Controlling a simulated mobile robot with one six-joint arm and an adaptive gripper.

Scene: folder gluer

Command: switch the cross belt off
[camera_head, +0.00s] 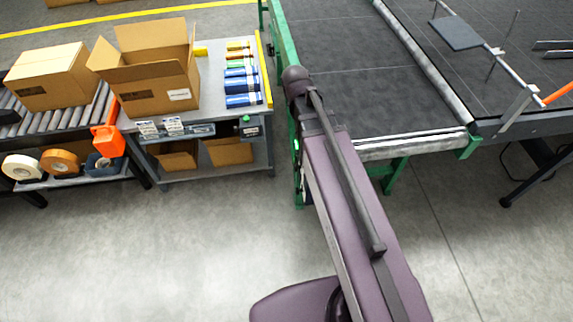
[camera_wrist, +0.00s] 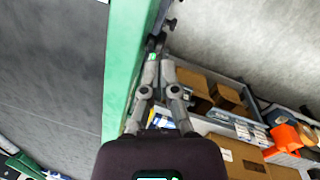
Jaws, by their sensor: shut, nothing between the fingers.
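The cross belt (camera_head: 345,75) is a dark flat surface with a green frame (camera_head: 280,40) along its left side. In the wrist view the belt (camera_wrist: 50,80) lies at the left and the green frame (camera_wrist: 128,60) runs beside my gripper. My gripper (camera_wrist: 157,42) is shut and empty, its fingertips close to the outer face of the green frame; I cannot tell whether they touch it. A small dark part (camera_wrist: 170,22) sticks out from the frame just beyond the fingertips. I cannot make out a switch for certain. In the head view my arm hides the gripper.
A grey workbench (camera_head: 220,65) with an open carton (camera_head: 150,75) and several coloured tubes stands close left of the green frame. A roller conveyor (camera_head: 75,125) with another carton (camera_head: 47,77) is further left. The floor in front is clear.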

